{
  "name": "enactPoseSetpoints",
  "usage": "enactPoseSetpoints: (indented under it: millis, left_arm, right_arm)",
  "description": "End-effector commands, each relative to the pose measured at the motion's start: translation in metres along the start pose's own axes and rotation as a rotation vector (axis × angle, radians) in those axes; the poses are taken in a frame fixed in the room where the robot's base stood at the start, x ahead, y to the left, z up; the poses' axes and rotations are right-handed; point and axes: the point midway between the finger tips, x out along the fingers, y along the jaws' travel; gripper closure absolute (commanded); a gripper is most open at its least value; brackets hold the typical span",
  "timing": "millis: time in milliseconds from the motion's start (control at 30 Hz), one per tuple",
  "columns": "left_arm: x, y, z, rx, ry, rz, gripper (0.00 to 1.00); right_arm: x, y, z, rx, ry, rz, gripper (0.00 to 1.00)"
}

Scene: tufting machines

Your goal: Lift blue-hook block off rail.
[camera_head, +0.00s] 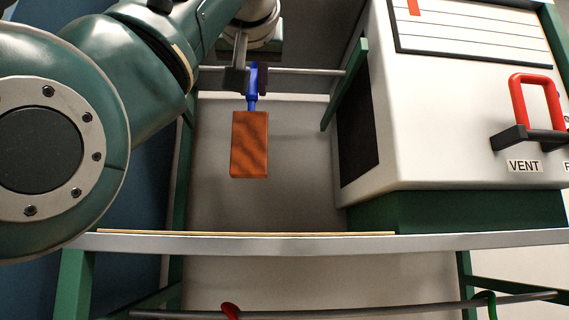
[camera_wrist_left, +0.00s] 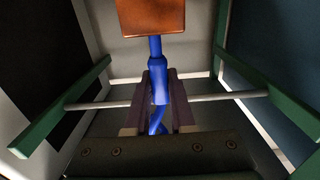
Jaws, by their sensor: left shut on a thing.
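An orange-brown block (camera_head: 249,144) hangs below a blue hook (camera_head: 253,88) in the head view. In the wrist view the block (camera_wrist_left: 150,16) is at the top edge and the blue hook (camera_wrist_left: 158,80) runs down from it. My left gripper (camera_head: 249,78) is shut on the blue hook, its dark fingers on either side; they also flank it in the left wrist view (camera_wrist_left: 160,112). The grey rail (camera_head: 305,71) runs crosswise at the height of the fingers. The fingers cover part of the hook, so I cannot tell whether it still touches the rail. My right gripper is out of view.
Right of the block stands a white machine housing (camera_head: 450,110) with a red handle (camera_head: 534,95) and a VENT label. A green bar (camera_head: 346,84) stands at the rail's right end. A grey ledge (camera_head: 300,246) crosses in front. Space beneath the block looks clear.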

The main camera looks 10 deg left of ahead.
Motion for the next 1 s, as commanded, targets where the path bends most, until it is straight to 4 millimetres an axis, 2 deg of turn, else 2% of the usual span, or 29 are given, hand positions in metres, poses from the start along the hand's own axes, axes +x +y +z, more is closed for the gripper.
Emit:
enactPoseSetpoints:
  millis: [600, 1000]
  left_arm:
    - [-0.033, 0.000, 0.001, -0.001, 0.002, 0.001, 1.00]
    - [-0.037, 0.000, 0.000, 0.000, 0.001, 0.001, 1.00]
  right_arm:
    - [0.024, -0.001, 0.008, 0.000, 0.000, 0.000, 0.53]
    - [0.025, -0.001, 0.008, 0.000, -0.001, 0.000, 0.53]
